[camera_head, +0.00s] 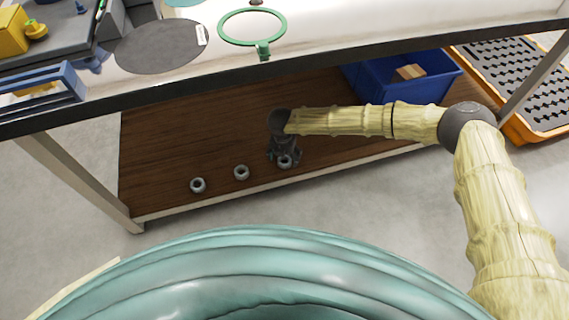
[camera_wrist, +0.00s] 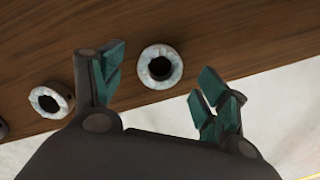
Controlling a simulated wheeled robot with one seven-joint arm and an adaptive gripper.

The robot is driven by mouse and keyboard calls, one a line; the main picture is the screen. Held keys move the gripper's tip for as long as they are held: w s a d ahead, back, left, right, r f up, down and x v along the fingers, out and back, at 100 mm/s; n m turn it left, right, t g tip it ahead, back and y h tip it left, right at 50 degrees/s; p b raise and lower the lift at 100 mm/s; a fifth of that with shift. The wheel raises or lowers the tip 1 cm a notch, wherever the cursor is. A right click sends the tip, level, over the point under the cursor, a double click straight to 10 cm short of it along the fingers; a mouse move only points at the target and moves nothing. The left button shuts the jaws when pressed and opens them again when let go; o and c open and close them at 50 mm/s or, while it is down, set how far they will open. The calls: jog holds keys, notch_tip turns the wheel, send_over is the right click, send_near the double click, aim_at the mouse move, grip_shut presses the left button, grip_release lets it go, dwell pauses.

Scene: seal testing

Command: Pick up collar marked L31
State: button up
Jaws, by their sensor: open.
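Three small grey ring-like collars stand in a row on the brown lower shelf in the head view: a left one (camera_head: 198,185), a middle one (camera_head: 241,172) and a right one (camera_head: 285,162). No L31 marking is readable on any of them. My gripper (camera_head: 283,158) is over the right collar and partly covers it. In the wrist view my gripper (camera_wrist: 160,90) is open with green finger pads, and one collar (camera_wrist: 160,67) shows between the fingers, apart from both. Another collar (camera_wrist: 52,100) lies just left of the left finger.
The lower shelf (camera_head: 160,150) has bare room behind the collars. The tabletop edge (camera_head: 230,82) runs above it. A blue bin (camera_head: 385,85) with a tan block stands at the shelf's right. A table leg (camera_head: 85,180) is at the left, and an orange-framed rack (camera_head: 530,90) at the far right.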

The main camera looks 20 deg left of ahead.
aim_at(285, 162)
notch_tip(285, 162, down, 2)
jog(key=shift+w+f+b, duration=0.15)
jog(key=shift+f+b, duration=0.05)
jog(key=shift+b, duration=0.1)
jog(key=c, duration=1.3)
jog(key=shift+r, duration=0.1)
